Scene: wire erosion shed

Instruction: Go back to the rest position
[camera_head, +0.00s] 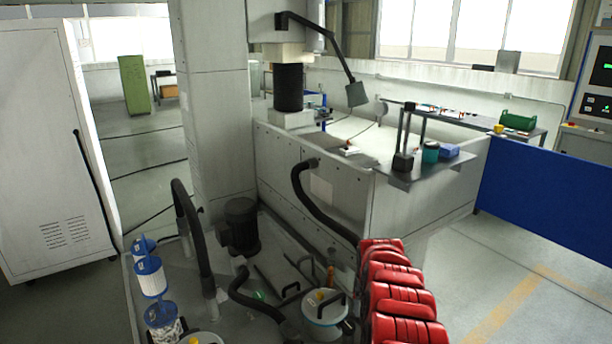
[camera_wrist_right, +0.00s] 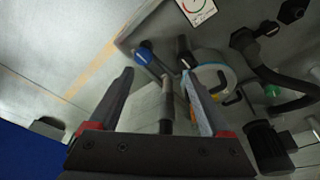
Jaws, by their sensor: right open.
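My right gripper (camera_wrist_right: 158,72) shows in the right wrist view with its two fingers spread apart. A grey upright rod (camera_wrist_right: 167,108) shows between the fingers in that picture. It appears to stand beyond them, and I see no finger touching it. A blue knob (camera_wrist_right: 143,55) lies just past the fingertips. In the head view I see neither gripper. My left gripper shows in no view.
White-and-blue filter cartridges (camera_head: 150,276), a dark motor (camera_head: 241,225), black hoses (camera_head: 190,235) and a white-lidded canister (camera_head: 324,306) crowd the floor ahead. A grey machine tank (camera_head: 420,205) stands behind them. A white cabinet (camera_head: 45,140) is left, a blue panel (camera_head: 550,200) right.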

